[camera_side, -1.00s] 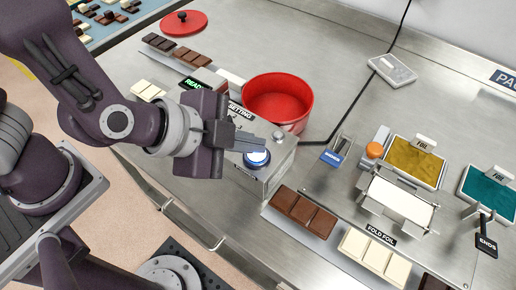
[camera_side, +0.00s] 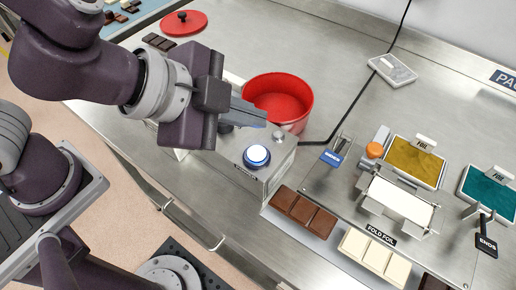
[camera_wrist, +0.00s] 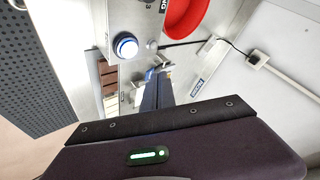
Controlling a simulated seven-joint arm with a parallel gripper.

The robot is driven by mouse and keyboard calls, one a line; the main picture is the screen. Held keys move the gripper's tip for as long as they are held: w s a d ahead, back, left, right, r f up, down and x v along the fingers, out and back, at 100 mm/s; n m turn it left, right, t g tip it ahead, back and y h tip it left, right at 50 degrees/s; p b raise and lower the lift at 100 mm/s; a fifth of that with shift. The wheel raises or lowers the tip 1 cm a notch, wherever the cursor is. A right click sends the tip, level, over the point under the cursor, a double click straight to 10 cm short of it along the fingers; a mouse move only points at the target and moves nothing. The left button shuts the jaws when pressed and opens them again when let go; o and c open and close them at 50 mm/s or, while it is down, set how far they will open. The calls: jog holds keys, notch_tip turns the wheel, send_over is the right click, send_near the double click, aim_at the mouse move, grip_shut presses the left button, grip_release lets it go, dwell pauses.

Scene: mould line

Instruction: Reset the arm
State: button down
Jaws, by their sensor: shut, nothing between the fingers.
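My gripper (camera_side: 262,119) is shut and empty. In the side view it hangs above the back of the grey button box, in front of the red pot. Its shut fingers also show in the wrist view (camera_wrist: 157,92). The button box (camera_side: 270,178) carries a lit blue-white button (camera_side: 257,156), which is fully visible and clear of my fingers. The lit button also shows in the wrist view (camera_wrist: 126,46). My wrist hides part of the counter behind it.
The red pot (camera_side: 290,92) stands close behind my fingers. Brown (camera_side: 304,212) and cream (camera_side: 367,250) chocolate bars lie at the front. The foil fixture (camera_side: 398,203) and foil trays (camera_side: 415,162) stand right. A black cable crosses the counter.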

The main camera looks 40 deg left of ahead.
jog(key=a+r+n+y, duration=0.2)
jog(key=a+n+y, duration=0.15)
jog(key=a, duration=0.65)
jog(key=a+r+n+y, duration=0.25)
jog(key=a+n, duration=0.25)
jog(key=a, duration=0.4)
jog(key=s+a+n+g+h, duration=0.1)
jog(key=s+n, duration=0.1)
jog(key=s, duration=0.3)
jog(key=s+a+r+n+g+h, duration=0.1)
jog(key=s+n, duration=0.2)
jog(key=s, duration=0.2)
jog(key=shift+s+a+r+g, duration=0.2)
jog(key=shift+s+a+g, duration=0.15)
jog(key=shift+g, duration=0.05)
